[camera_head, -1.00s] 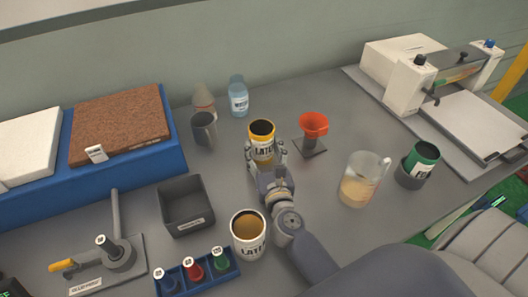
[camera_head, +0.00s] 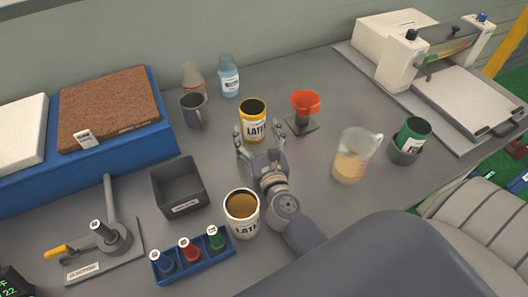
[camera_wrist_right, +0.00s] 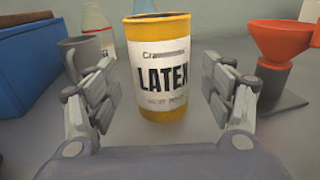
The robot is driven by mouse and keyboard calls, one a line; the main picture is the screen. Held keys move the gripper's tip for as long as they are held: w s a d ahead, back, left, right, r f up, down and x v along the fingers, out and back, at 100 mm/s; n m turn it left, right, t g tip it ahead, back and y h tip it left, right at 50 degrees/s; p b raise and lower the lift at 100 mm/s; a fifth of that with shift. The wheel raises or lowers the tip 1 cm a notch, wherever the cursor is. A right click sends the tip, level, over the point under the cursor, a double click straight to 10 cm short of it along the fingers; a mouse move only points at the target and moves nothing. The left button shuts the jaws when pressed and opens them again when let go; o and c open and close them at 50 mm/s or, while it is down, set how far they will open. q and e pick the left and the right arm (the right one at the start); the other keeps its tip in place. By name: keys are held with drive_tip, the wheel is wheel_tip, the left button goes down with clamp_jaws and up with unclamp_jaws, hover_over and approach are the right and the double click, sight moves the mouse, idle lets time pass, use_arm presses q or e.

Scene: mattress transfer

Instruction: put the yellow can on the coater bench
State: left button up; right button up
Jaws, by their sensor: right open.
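The yellow can (camera_head: 254,122), with a white "LATEX" label, stands upright on the grey bench (camera_head: 330,205). It also shows large between the fingers in the right wrist view (camera_wrist_right: 162,68). My right gripper (camera_head: 269,143) is open, with its fingers just short of the can and apart from it, one on each side. The can's top looks open and dark inside. The coater is likely the white machine with a flat plate (camera_head: 455,85) at the back right. My left gripper is not in view.
An orange funnel on a stand (camera_head: 304,108) is close right of the can. A grey mug (camera_head: 193,108) and bottles (camera_head: 229,76) are behind left. A white latex can (camera_head: 241,213), beaker (camera_head: 354,156), green can in a holder (camera_head: 410,138), grey bin (camera_head: 179,187) and bottle rack (camera_head: 192,262) stand around.

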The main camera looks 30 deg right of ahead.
drive_tip(key=b+v, duration=0.2)
drive_tip(key=v, duration=0.7)
drive_tip(key=shift+f+b, duration=0.1)
drive_tip(key=shift+b, duration=0.3)
drive_tip(key=shift+s+a, duration=0.2)
drive_tip(key=shift+s, duration=0.6)
drive_tip(key=shift+r, duration=0.25)
